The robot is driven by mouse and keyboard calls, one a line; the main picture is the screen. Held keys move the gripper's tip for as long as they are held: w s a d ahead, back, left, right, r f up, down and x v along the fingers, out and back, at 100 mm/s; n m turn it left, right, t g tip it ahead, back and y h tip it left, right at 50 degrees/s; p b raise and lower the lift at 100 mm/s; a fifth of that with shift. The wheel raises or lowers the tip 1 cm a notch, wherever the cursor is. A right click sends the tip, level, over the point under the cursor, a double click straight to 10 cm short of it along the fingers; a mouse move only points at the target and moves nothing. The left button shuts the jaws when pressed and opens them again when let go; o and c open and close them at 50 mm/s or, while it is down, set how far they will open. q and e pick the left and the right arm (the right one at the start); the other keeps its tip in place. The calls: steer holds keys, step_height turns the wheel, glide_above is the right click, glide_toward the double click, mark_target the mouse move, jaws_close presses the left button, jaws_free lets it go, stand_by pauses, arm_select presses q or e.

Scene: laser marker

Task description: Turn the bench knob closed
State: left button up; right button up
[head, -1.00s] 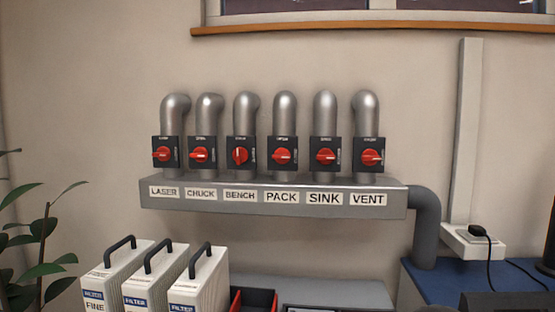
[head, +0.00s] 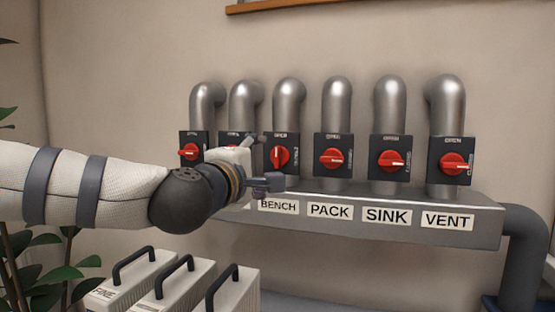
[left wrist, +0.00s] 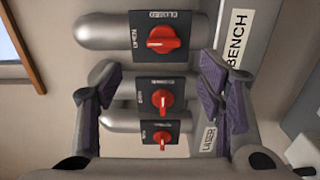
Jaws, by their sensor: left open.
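The bench knob (head: 279,156) is red on a black plate, above the BENCH label (head: 278,206). Its handle stands upright in the head view, in line with its pipe. In the left wrist view the bench knob (left wrist: 163,40) is at the top, its handle pointing along the picture's width toward OPEN; CLOSED is printed at the plate's top. My left gripper (head: 265,165) is open and empty, just left of the bench knob and not around it. In the wrist view its fingers (left wrist: 161,92) spread either side of the neighbouring knobs. My right gripper is not in view.
The chuck knob (left wrist: 162,101) and laser knob (left wrist: 162,138) are turned crosswise, as are the pack (head: 331,158), sink (head: 391,160) and vent (head: 453,164) knobs. A grey duct (head: 470,205) runs beneath. White filter boxes (head: 180,290) with handles stand below; a plant (head: 60,275) is lower left.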

mark_target(276, 158)
arm_select(q)
steer(key=x, duration=0.8)
steer(key=shift+f, duration=0.35)
steer(key=shift+x, duration=0.8)
steer(key=shift+r, duration=0.1)
steer(key=c, duration=1.1)
